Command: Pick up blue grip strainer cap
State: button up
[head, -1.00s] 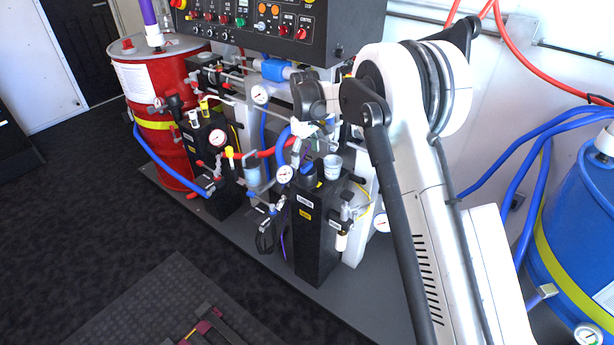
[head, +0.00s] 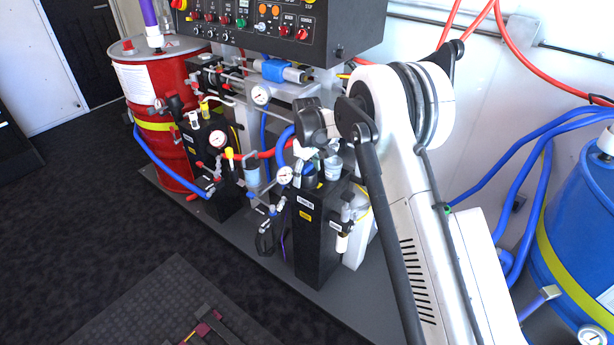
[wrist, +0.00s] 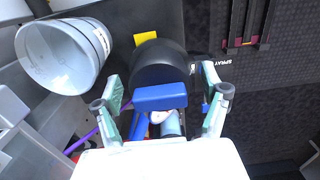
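The strainer cap has a bright blue grip bar (wrist: 160,97) across a black round body (wrist: 158,64). It sits in the middle of the wrist view. My gripper (wrist: 166,98) is open, with one pale green finger on each side of the blue grip. Gaps show between the fingers and the grip, so it is not held. In the head view my gripper (head: 308,163) is low over the top of the black strainer box (head: 314,240). There the cap is mostly hidden by the gripper, and finger contact cannot be made out.
A white cup-like container (wrist: 62,56) stands close to the left finger in the wrist view; it also shows in the head view (head: 333,168). A pressure gauge (head: 284,175) and hoses crowd the box's left side. A blue drum (head: 575,230) stands at the right.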

jog(key=c, duration=1.3)
